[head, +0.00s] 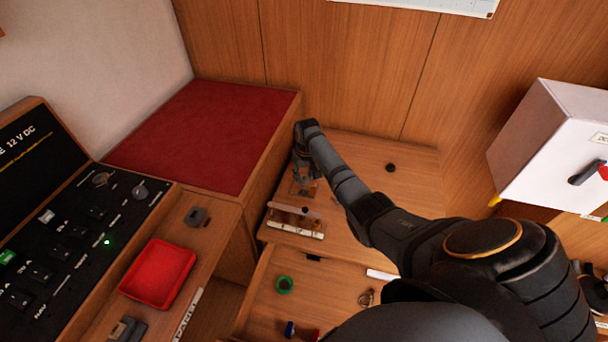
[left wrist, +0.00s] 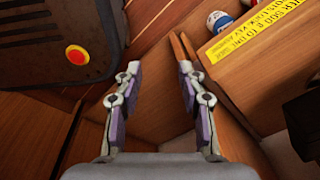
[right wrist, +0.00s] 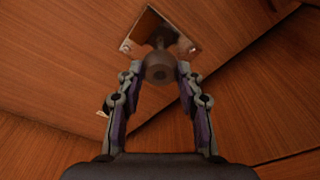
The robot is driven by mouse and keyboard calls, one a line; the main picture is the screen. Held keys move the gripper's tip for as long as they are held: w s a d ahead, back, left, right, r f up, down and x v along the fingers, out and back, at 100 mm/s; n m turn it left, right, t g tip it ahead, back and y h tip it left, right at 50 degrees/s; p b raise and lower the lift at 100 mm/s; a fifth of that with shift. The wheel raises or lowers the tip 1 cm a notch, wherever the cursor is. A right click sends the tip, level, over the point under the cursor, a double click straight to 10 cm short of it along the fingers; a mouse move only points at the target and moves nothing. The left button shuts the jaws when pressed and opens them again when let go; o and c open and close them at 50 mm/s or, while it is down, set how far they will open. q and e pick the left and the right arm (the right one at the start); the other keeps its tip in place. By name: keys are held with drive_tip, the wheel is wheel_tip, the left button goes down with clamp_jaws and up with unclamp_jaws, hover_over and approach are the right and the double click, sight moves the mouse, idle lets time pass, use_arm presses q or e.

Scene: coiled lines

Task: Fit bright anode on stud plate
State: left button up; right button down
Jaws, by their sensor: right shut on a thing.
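The stud plate (right wrist: 150,30) is a shiny square plate on the wooden counter, at the top of the right wrist view. It also shows small in the head view (head: 304,189). My right gripper (right wrist: 160,75) is shut on a short, round grey-brown anode (right wrist: 159,69) with a small hole in its end face. The anode stands in front of the plate's middle; I cannot tell whether it is seated on the stud. In the head view my right gripper (head: 304,178) is over the plate. My left gripper (left wrist: 158,80) is open and empty, away from the counter.
A wooden rack (head: 293,218) with a pale front strip stands just before the plate. A red tray (head: 158,273) stands at left.

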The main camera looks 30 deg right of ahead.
drive_tip(key=shift+f, duration=0.4)
drive_tip(key=shift+f+b, duration=1.05)
drive_tip(key=shift+f, duration=0.45)
drive_tip(key=c, duration=0.8)
unclamp_jaws()
drive_tip(key=shift+r, duration=0.1)
wheel_tip(320, 180, up, 6)
drive_tip(key=p, duration=0.7)
drive_tip(key=shift+r, duration=0.1)
